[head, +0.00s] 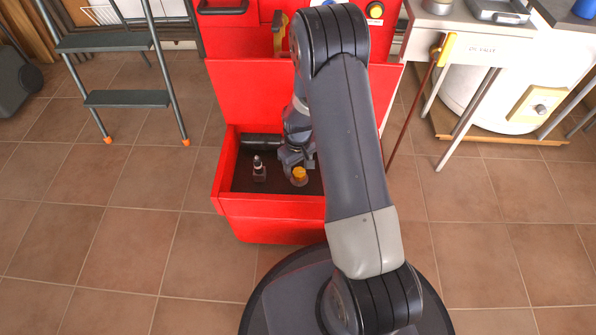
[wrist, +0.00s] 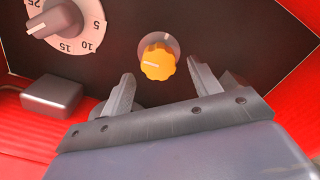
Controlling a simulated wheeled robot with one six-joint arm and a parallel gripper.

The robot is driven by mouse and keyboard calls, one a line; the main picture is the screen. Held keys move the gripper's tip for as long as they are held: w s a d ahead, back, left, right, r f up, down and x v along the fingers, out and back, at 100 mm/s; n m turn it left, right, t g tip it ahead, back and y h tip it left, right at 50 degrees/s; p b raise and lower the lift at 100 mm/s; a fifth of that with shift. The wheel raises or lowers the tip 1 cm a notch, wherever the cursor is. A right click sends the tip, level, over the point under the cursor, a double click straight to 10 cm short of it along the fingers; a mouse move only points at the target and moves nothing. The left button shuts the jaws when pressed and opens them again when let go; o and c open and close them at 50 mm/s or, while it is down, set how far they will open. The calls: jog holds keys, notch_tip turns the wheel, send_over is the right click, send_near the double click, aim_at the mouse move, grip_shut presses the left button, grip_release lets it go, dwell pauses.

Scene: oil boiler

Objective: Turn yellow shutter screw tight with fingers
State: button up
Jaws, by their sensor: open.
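The yellow shutter screw (wrist: 158,64) is a small ribbed knob with a pale line on its face. It sits on a grey round base on a dark panel (wrist: 205,25). In the head view the screw (head: 299,172) shows inside the open red housing, just below my gripper (head: 293,157). In the wrist view my gripper (wrist: 160,78) is open, one finger on each side of the screw. Gaps show between screw and fingers, so it is not gripped. How deep the fingertips reach relative to the screw is hard to tell.
A grey dial (wrist: 62,22) with numbers stands left of the screw, and a grey block (wrist: 52,94) lies near the left finger. The red housing's front wall (head: 268,207) encloses the panel. A step ladder (head: 126,98) stands left; tiled floor is clear around.

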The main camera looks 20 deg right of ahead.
jog(key=shift+f, duration=0.85)
jog(key=shift+c, duration=0.2)
jog(key=c, duration=1)
